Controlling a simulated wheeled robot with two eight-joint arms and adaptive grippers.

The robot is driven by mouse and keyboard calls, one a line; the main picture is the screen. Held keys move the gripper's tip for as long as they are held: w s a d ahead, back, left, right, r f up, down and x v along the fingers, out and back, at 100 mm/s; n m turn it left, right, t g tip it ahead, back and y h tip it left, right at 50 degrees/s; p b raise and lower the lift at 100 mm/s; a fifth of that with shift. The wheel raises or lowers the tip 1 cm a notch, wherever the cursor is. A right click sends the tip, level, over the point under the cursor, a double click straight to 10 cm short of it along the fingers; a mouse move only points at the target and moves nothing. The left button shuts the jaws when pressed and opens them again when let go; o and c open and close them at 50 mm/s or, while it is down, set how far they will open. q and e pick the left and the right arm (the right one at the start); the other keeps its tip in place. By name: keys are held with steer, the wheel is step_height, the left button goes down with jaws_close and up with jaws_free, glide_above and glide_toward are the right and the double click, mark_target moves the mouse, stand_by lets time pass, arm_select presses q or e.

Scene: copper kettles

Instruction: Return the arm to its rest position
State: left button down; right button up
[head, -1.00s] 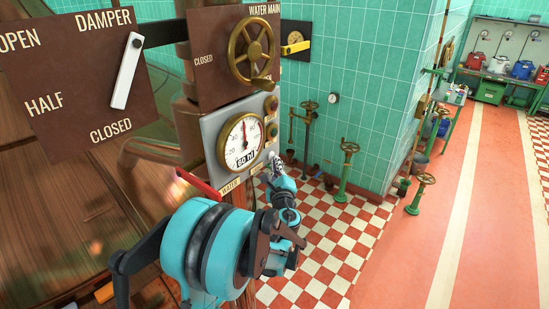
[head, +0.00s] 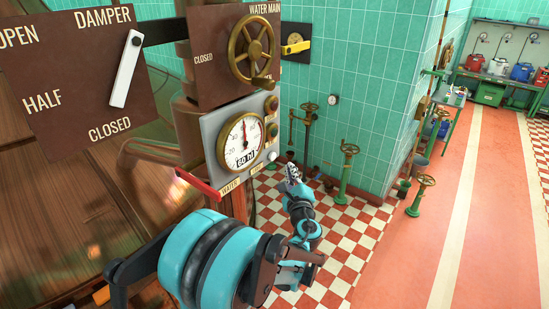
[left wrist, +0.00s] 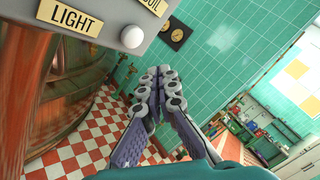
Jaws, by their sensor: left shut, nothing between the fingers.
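My left gripper (head: 292,176) is just right of and below the gauge panel in the head view, over the checkered floor and apart from the panel. Its fingers are together and empty; they also show in the left wrist view (left wrist: 160,75). My right gripper is not in view. The grey gauge panel (head: 210,128) carries a round brass gauge (head: 241,141) and several buttons along its right side. In the left wrist view, a white button (left wrist: 132,37) sits beside a LIGHT label (left wrist: 74,19).
A damper board (head: 70,75) with a white lever (head: 126,68) stands at left. A brass water main wheel (head: 254,50) is above the gauge. A red lever (head: 198,184) sticks out below the panel. Green floor valves (head: 346,170) stand behind the gripper.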

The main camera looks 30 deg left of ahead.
arm_select(q)
steer(key=s+d+f+n+g+h+b, duration=0.4)
steer(key=s+f+n+b, duration=0.3)
steer(key=s+f+b, duration=0.4)
steer(key=s+d+f+n+g+h+b, duration=0.25)
steer(key=s+d+f+n+b, duration=0.45)
steer(key=f, duration=0.6)
steer(key=s+d+f+n+h+b, duration=0.4)
steer(key=s+d+f+h, duration=0.1)
steer(key=s+d+f, duration=0.3)
steer(key=shift+s+d+f+g, duration=0.15)
steer(key=shift+s+f+g, duration=0.25)
steer(key=shift+s, duration=0.2)
steer(key=shift+h, duration=0.25)
